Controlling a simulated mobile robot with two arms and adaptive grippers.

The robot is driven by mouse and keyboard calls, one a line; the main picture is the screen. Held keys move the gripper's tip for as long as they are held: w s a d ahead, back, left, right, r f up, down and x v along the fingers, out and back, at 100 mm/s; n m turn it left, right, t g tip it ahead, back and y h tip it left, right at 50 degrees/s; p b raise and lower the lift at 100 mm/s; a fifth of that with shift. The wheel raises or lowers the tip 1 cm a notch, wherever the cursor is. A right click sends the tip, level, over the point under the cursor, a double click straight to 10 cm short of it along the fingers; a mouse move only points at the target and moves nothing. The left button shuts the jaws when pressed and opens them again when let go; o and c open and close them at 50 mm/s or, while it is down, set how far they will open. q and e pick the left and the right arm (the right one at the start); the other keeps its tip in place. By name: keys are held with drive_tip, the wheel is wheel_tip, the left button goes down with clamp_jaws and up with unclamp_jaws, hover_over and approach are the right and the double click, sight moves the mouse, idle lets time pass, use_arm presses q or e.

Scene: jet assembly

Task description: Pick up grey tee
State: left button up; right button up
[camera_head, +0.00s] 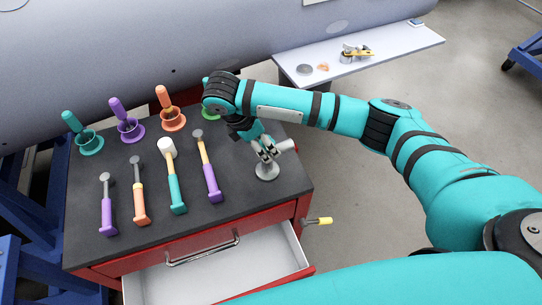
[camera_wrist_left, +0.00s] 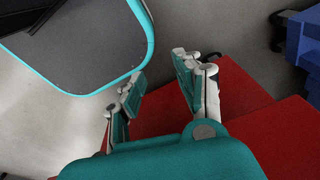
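The grey tee (camera_head: 267,170) stands upright on its round base at the right part of the dark cart top (camera_head: 240,182). A short grey bar sticks out to the right at its top. My right gripper (camera_head: 263,148) reaches down from above, its fingers at the upper part of the tee. I cannot tell whether the fingers are closed on it, as they overlap the tee's top. My left gripper (camera_wrist_left: 160,82) shows only in the left wrist view, with its two fingers apart and nothing between them.
Several hammers, one of them a white-headed mallet (camera_head: 172,178), lie left of the tee. Several cups with coloured handles, such as the purple one (camera_head: 130,130), stand behind. The drawer (camera_head: 220,275) is open in front. A white shelf (camera_head: 395,50) holds small parts.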

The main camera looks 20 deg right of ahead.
drive_tip(key=shift+d+f+p, duration=0.3)
drive_tip(key=shift+d+p, duration=0.05)
drive_tip(key=shift+d, duration=0.05)
drive_tip(key=p+x, duration=0.1)
drive_tip(key=x, duration=0.2)
drive_tip(key=shift+d+f, duration=0.35)
drive_tip(key=shift+f, duration=0.2)
drive_tip(key=shift+c, duration=0.3)
drive_tip(key=c, duration=0.7)
use_arm(q)
drive_tip(key=shift+s+a+r, duration=0.1)
drive_tip(key=shift+s+r, duration=0.8)
drive_tip(key=shift+r, duration=0.2)
use_arm(e)
drive_tip(key=shift+r, duration=0.1)
clamp_jaws()
